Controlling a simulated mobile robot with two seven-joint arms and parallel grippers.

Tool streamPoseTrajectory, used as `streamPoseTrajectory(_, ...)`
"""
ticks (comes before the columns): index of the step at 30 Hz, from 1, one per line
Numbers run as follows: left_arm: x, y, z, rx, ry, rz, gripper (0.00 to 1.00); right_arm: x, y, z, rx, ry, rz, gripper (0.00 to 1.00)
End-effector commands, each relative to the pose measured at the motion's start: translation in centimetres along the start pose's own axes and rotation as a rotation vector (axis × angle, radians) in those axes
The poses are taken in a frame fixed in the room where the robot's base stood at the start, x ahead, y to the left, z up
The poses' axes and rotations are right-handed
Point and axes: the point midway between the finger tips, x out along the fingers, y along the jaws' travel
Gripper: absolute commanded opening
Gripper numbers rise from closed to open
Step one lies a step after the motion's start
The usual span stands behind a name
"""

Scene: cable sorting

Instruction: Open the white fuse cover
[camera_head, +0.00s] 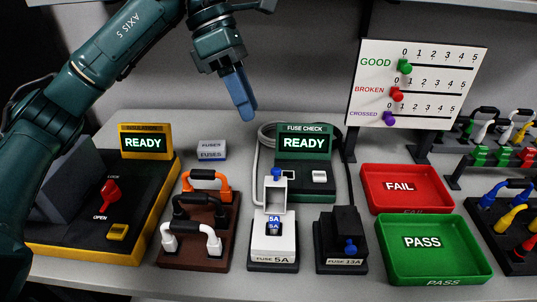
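The white fuse box (273,241), labelled "FUSE 5A", stands on a dark base at the front middle of the table. Its white cover (275,196) stands upright at the back of the box, with a blue knob (277,173) near its top. Blue-and-white "5A" pieces show in front of the raised cover. My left gripper (241,97) hangs above and behind the box, apart from it, its blue fingers pointing down. The fingers overlap in this view, so their opening cannot be judged. My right gripper is out of view.
A black fuse box (340,238), labelled 13A, stands close on the right. A brown rack (199,248) with plugs stands on the left. Behind is the green fuse checker (305,172). Red FAIL (407,203) and green PASS (433,266) trays lie on the right.

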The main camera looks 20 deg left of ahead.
Motion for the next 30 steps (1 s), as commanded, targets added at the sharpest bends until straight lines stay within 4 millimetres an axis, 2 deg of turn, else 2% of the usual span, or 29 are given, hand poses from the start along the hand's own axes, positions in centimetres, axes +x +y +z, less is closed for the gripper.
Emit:
streamPoseTrajectory(3,2.7,0.0,-0.1,0.0,0.002,-0.005,0.38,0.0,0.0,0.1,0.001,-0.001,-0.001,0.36)
streamPoseTrajectory(9,6.9,-0.1,0.0,0.001,0.001,-0.006,0.38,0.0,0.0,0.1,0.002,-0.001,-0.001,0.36)
streamPoseTrajectory(15,9.8,-0.1,0.1,0.0,-0.001,-0.005,0.38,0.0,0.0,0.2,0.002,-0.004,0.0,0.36)
streamPoseTrajectory(21,10.8,-0.1,0.1,0.0,-0.003,-0.003,0.38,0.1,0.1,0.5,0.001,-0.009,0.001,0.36)
streamPoseTrajectory(28,10.9,-0.1,0.1,0.001,-0.003,-0.003,0.38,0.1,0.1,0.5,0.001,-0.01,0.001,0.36)
streamPoseTrajectory(30,10.9,-0.1,0.1,0.001,-0.003,-0.003,0.34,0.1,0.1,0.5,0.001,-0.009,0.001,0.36)
